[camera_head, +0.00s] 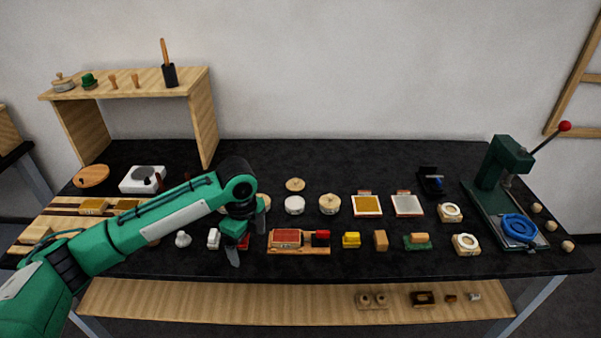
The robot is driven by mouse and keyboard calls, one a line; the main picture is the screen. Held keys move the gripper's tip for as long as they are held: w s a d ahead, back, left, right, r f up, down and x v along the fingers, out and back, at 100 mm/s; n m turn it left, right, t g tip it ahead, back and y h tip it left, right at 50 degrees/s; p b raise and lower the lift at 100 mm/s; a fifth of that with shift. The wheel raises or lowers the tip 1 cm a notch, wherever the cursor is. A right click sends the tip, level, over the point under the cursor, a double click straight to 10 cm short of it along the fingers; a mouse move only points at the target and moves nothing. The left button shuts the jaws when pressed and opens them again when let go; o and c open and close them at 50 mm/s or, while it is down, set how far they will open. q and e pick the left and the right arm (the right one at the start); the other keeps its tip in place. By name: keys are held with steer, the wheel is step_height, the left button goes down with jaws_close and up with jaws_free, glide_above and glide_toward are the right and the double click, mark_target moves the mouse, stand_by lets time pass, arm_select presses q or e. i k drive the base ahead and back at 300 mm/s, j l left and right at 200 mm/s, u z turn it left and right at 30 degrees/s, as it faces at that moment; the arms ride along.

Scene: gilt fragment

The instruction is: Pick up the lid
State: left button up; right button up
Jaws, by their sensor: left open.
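I cannot tell for sure which thing is the lid. A small flat wooden disc with a knob (295,184) lies on the black worktop behind a white round container (294,205) that shows no knob. A round wooden box (330,204) with a knob on top stands to its right. My left gripper (239,247) is open and points down near the front of the table, left of and nearer than these. Its fingers look empty, and a red item (244,242) is partly hidden behind them. My right gripper is out of view.
A wooden shelf stand (130,82) rises at the back left. A green press (500,170) with a blue coil (520,228) stands at the right. A red pad on a wooden tray (284,252) and several small blocks line the front. The back middle of the worktop is clear.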

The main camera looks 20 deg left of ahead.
mark_target(295, 185)
steer(key=i, duration=1.4)
